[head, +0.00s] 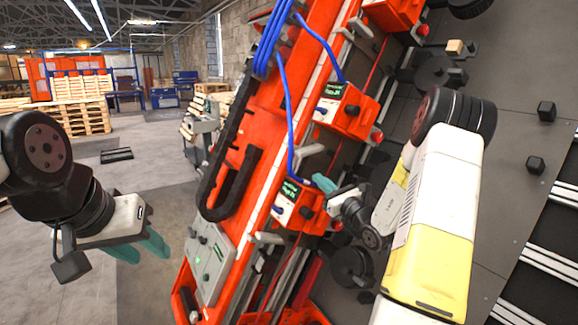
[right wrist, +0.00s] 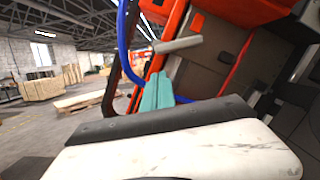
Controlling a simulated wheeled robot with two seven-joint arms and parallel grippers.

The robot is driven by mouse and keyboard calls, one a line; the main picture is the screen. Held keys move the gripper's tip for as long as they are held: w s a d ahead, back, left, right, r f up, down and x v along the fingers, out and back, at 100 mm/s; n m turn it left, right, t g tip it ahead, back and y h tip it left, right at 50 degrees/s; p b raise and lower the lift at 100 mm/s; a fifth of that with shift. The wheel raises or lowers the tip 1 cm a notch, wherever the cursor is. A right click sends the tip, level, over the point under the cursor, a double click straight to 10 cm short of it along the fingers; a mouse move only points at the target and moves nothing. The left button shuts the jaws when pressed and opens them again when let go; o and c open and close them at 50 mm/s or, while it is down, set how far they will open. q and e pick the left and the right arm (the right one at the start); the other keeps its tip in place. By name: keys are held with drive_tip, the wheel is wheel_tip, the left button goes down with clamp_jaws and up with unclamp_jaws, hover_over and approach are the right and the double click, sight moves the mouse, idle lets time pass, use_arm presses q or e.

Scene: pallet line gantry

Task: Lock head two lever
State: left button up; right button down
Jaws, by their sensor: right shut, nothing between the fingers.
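Two orange head boxes with small green-lit displays sit on the tilted orange gantry beam: an upper one (head: 350,108) and a lower one (head: 299,207). Their display text is too small to read surely. A pale grey lever bar (head: 265,238) sticks out beside the lower box, and another grey bar (head: 312,149) lies below the upper box. My right gripper (head: 321,184) is shut and empty at the lower box's upper edge. In the right wrist view its teal fingers (right wrist: 157,92) are together, just below a grey bar (right wrist: 178,46). My left gripper (head: 150,247) hangs open and empty, well left of the gantry.
Blue hoses (head: 290,120) run down to both boxes, close to my right gripper. A grey control panel (head: 208,262) with a green light is at the gantry's lower left. Wooden pallets (head: 80,118) stand far back left. The floor between my left gripper and the gantry is clear.

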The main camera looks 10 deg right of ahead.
sight(309, 150)
drive_tip(key=x, duration=1)
drive_tip(key=shift+d, duration=0.1)
